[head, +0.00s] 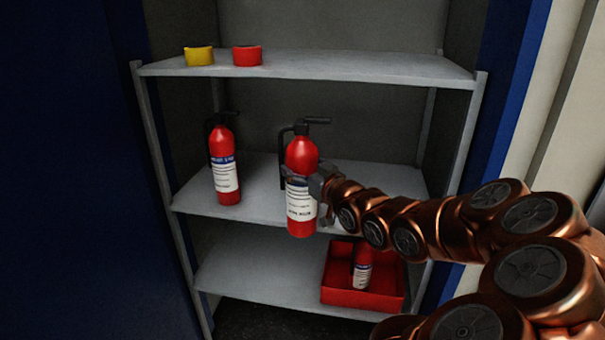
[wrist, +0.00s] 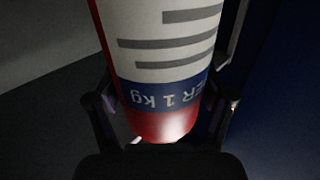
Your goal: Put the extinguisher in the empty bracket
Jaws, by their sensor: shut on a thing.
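A red fire extinguisher (head: 302,158) with a black valve and hose and a white and blue label is upright in front of the middle shelf. My gripper (head: 316,184) is shut around its body from the right. The extinguisher's base shows lower than the shelf's front edge, overlapping it. In the wrist view the extinguisher's label (wrist: 165,40) fills the middle, upside down, with the jaws of my gripper (wrist: 160,112) on both sides. A second red extinguisher (head: 224,160) stands upright at the left of the middle shelf. No empty bracket can be made out in either view.
The grey shelf unit (head: 330,66) stands inside a blue cabinet. A yellow tape roll (head: 199,56) and a red one (head: 247,56) sit on top. A red bin (head: 352,298) on the bottom shelf holds a small extinguisher (head: 362,262). The bottom shelf's left is clear.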

